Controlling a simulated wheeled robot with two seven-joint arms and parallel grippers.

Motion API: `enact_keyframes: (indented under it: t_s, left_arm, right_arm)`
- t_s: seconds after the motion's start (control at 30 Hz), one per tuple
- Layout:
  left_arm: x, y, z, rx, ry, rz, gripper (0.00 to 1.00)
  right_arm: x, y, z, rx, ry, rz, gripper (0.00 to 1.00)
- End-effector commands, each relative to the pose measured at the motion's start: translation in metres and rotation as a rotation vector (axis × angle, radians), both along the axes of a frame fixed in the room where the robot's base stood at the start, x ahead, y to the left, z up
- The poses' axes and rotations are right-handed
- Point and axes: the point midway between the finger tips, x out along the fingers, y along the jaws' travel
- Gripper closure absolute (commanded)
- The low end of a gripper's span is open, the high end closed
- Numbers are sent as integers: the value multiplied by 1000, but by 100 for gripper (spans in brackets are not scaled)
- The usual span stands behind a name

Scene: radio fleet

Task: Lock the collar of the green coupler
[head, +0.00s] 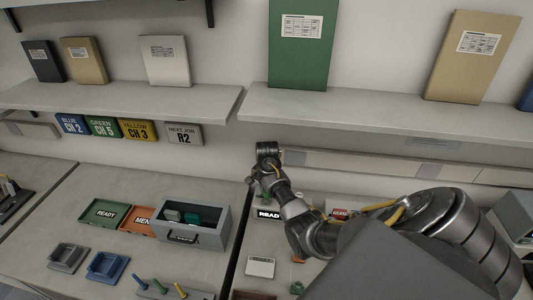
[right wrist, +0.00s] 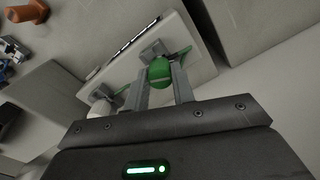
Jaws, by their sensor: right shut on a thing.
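The green coupler (right wrist: 159,72) shows in the right wrist view as a round green piece in front of a pale panel, with a grey bracket beside it. My right gripper (right wrist: 161,82) is shut on it, one grey finger on each side. Whether its collar is locked cannot be told. In the head view my right arm reaches to the middle of the bench, and its hand (head: 258,174) is small, with its fingertips unclear. My left gripper is not in view.
Grey (head: 69,257) and blue (head: 107,266) holders and several coloured pegs are at the front. A shelf (head: 380,118) with upright folders hangs behind.

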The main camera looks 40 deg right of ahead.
Motion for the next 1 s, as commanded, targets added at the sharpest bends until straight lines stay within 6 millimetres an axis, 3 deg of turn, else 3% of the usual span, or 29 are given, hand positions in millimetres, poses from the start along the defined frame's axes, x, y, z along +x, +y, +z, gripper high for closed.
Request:
enact_keyframes:
  t_s: [0.27, 0.57, 0.8, 1.0]
  left_arm:
    - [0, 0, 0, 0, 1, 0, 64]
    - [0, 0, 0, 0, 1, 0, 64]
    - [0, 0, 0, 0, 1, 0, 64]
    - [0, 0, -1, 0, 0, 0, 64]
  right_arm:
    - [-1, 1, -3, 0, 4, -367, 91]
    - [-1, 1, -3, 1, 5, -422, 91]
    - [-1, 1, -5, 1, 5, -771, 91]
    - [-2, 2, -5, 1, 6, -795, 91]
